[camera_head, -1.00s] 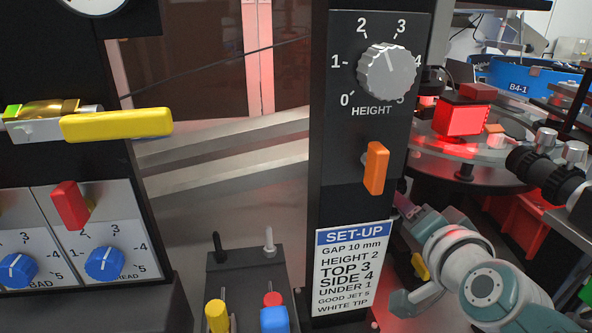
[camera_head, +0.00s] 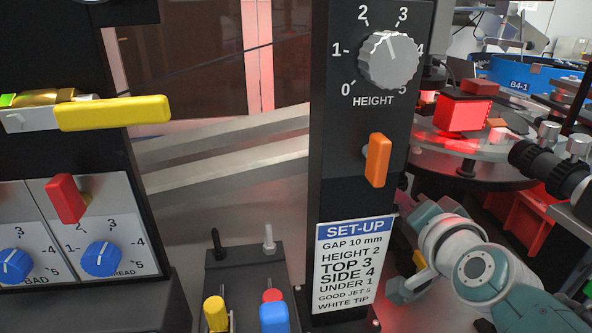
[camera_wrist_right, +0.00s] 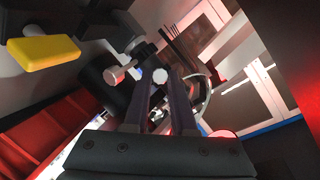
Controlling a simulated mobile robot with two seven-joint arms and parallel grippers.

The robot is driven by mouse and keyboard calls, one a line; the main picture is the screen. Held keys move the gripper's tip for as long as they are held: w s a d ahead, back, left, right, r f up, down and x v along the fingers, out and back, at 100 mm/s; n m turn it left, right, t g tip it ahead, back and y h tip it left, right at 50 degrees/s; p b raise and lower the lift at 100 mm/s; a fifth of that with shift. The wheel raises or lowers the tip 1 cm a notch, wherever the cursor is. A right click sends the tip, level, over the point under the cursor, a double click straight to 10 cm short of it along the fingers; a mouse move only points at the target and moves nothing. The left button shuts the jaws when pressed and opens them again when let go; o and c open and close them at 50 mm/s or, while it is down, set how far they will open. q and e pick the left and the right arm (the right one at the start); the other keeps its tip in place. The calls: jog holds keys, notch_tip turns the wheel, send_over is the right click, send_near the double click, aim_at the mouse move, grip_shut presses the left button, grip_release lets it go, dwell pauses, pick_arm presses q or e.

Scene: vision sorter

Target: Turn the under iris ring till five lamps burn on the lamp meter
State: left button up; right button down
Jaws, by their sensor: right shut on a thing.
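My right gripper (camera_wrist_right: 160,82) shows in the right wrist view with its two dark fingers close together. They are shut on a small part with a round silver end, at the dark lens (camera_wrist_right: 103,82), which I take for the under iris ring; its marks cannot be read. In the head view my right wrist (camera_head: 450,240) is at the lower right, and its fingertips are hidden behind the black post. The lamp meter is not seen in either view. My left gripper is not in view.
The black post bears the HEIGHT knob (camera_head: 390,60), an orange lever (camera_head: 377,160) and a SET-UP card (camera_head: 355,265). A glass turntable (camera_head: 465,150) and another dark lens (camera_head: 545,170) stand to the right. A yellow handle (camera_wrist_right: 43,52) is near the fingers in the wrist view.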

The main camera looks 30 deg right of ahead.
dwell(0.3)
jog(key=shift+s+d+f+n+t+y+b, duration=0.25)
jog(key=shift+d+n+t+y+b, duration=0.2)
jog(key=shift+n+y+b, duration=0.4)
jog(key=shift+s+d+r+n+y+b, duration=0.15)
jog(key=shift+d+n+y+b, duration=0.1)
jog(key=shift+n+y+b, duration=0.3)
jog(key=shift+r+y, duration=0.1)
jog(key=shift+y, duration=0.2)
jog(key=c, duration=0.7)
grip_release()
jog(key=shift+c, duration=0.2)
